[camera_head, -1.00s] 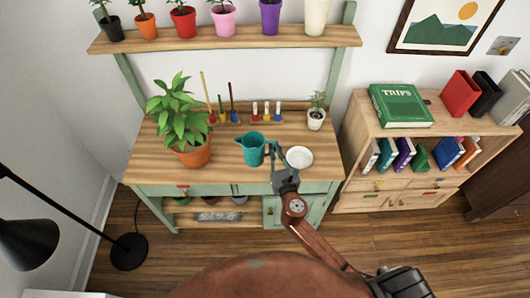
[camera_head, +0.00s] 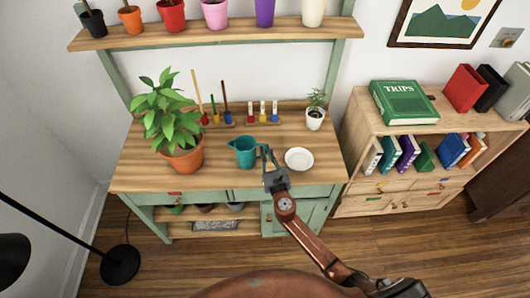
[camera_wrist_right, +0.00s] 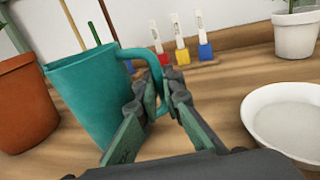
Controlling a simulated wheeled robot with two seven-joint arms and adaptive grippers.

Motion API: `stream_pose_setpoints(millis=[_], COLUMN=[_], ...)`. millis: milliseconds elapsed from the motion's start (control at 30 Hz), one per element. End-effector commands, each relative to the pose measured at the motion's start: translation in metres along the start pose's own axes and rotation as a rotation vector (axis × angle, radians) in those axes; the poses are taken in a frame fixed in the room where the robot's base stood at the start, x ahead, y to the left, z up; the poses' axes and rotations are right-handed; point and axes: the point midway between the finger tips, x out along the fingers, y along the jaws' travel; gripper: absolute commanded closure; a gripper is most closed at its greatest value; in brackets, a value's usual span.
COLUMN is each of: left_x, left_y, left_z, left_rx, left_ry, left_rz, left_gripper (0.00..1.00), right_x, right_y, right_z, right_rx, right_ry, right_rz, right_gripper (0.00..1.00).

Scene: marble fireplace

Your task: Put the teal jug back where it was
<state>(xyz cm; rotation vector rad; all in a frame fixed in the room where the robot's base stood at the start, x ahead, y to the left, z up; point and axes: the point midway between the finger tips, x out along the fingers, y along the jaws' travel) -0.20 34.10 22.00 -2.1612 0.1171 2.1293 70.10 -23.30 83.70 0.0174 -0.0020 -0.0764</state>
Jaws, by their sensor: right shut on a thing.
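The teal jug (camera_head: 244,152) is upright at the wooden top of the green bench (camera_head: 130,178), between the big potted plant and the white saucer; I cannot tell whether its base touches the wood. My right gripper (camera_head: 268,165) is at the jug's right side, shut on its handle. In the right wrist view the jug (camera_wrist_right: 92,95) fills the left half, and the fingers of my right gripper (camera_wrist_right: 155,105) close around the handle. My left gripper is not in view.
A leafy plant in a terracotta pot (camera_head: 183,160) stands left of the jug. A white saucer (camera_head: 299,159) lies to the right. Coloured tool holders (camera_head: 262,118) and a small white pot (camera_head: 315,119) stand behind. Bare wood lies in front of the jug.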

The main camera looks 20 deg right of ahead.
Motion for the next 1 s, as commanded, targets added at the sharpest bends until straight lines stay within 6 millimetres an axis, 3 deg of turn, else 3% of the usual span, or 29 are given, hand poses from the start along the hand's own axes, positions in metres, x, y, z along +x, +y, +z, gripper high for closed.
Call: stream_pose_setpoints(millis=[267,300,533,867,1000], left_x=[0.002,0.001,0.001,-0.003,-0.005], left_y=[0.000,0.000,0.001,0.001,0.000], left_z=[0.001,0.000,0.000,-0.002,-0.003], left_rx=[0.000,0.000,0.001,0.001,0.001], left_ry=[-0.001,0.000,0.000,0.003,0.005], left_rz=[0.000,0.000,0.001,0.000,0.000], left_gripper=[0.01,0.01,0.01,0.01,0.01], right_x=[0.000,0.000,0.000,0.000,-0.019], right_y=[0.000,0.000,0.000,0.000,0.000], right_z=[-0.002,-0.001,-0.001,0.004,0.002], right_rx=[0.001,0.000,0.000,0.000,-0.001], right_ry=[-0.001,0.000,0.000,0.000,0.002], right_rz=[0.001,0.000,0.000,0.000,0.000], right_gripper=[1.00,0.90,0.76,0.76,0.76])
